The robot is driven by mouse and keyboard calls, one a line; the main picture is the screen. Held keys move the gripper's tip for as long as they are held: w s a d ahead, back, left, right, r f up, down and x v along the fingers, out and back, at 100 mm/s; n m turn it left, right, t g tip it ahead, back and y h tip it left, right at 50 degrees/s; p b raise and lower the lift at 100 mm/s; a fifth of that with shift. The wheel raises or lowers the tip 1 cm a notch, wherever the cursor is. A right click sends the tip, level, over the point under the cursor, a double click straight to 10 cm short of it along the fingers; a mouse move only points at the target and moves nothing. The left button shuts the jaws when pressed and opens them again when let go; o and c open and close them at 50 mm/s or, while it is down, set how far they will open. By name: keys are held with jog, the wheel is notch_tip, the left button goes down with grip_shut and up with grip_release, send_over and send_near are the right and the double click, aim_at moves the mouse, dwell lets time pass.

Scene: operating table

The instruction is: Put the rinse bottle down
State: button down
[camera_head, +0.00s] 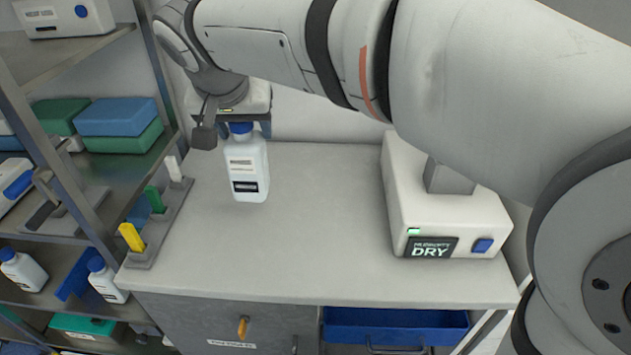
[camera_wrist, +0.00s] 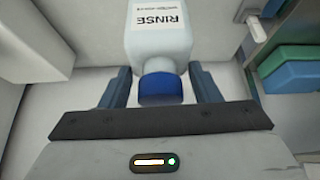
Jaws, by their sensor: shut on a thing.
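The rinse bottle (camera_head: 247,168) is white with a blue cap and a printed label, and it hangs upright below my gripper (camera_head: 243,127) at the back left of the counter (camera_head: 310,215). In the wrist view the rinse bottle (camera_wrist: 161,45) reads "RINSE", and its blue cap lies between the two fingers of my gripper (camera_wrist: 161,88). My gripper is shut on the bottle near its cap and neck. Whether the bottle's base touches the counter top or is a little above it, I cannot tell.
A white device marked "DRY" (camera_head: 440,205) stands on the right of the counter. A grey rack with yellow, green and white clips (camera_head: 155,222) lines the left edge. Shelves (camera_head: 85,185) with boxes and bottles stand further left. The counter's middle is clear.

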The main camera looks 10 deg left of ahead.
aim_at(241, 155)
notch_tip(241, 155, down, 10)
jog(key=shift+r+b, duration=0.25)
jog(key=shift+b, duration=0.15)
jog(key=shift+f, duration=0.2)
jog(key=shift+c, duration=2.4)
grip_release()
jog(key=shift+r, duration=0.2)
jog(key=shift+s+r, duration=0.15)
jog(key=shift+r, duration=0.15)
jog(key=v, duration=1.1)
jog(key=shift+s+d+r+p, duration=0.1)
jog(key=shift+r+p, duration=0.05)
jog(key=shift+p, duration=0.15)
